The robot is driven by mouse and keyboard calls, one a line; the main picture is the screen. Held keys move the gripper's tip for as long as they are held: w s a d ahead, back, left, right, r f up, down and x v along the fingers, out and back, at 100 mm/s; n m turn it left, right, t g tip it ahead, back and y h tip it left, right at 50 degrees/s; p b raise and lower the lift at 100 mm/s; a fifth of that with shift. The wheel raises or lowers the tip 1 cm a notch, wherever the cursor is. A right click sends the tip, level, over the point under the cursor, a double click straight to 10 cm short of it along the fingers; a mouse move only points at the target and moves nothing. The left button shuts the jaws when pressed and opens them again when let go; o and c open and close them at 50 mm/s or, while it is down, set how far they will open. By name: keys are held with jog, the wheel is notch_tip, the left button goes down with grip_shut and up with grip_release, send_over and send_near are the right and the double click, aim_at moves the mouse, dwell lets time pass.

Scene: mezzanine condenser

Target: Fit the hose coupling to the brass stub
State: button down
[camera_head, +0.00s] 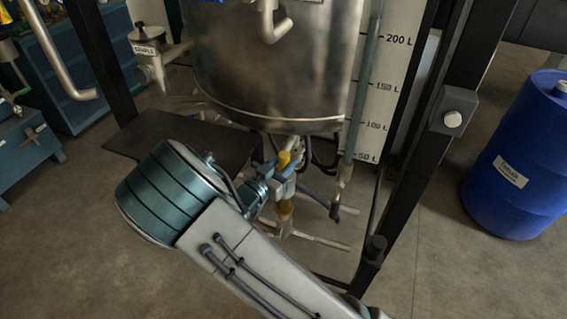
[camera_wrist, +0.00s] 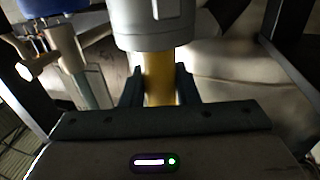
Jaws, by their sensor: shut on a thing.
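My gripper (camera_wrist: 158,82) is shut, its two dark fingers on either side of a yellow cylindrical piece. This yellow piece, which looks like part of the hose coupling (camera_wrist: 159,78), meets a wider grey collar (camera_wrist: 153,22) in the wrist view. In the head view my gripper (camera_head: 272,182) is under the steel vessel, among fittings. A yellow part (camera_head: 284,158) shows above it and a brass-coloured part (camera_head: 285,207) below it. I cannot tell which is the brass stub, or whether coupling and stub touch; my wrist and the fittings hide the contact.
The steel vessel (camera_head: 275,60) hangs just above my gripper. A dark frame post (camera_head: 425,150) and a teal pipe (camera_head: 361,95) stand to the right, beside a white litre scale (camera_head: 393,70). A dark plate (camera_head: 185,140) lies left. A blue drum (camera_head: 520,160) stands far right.

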jog(key=shift+f+b, duration=2.4)
jog(key=shift+f, duration=0.85)
jog(key=c, duration=1)
grip_release()
jog(key=shift+c, duration=0.2)
jog(key=v, duration=1.3)
jog(key=shift+s+a, duration=0.2)
jog(key=shift+s, duration=0.15)
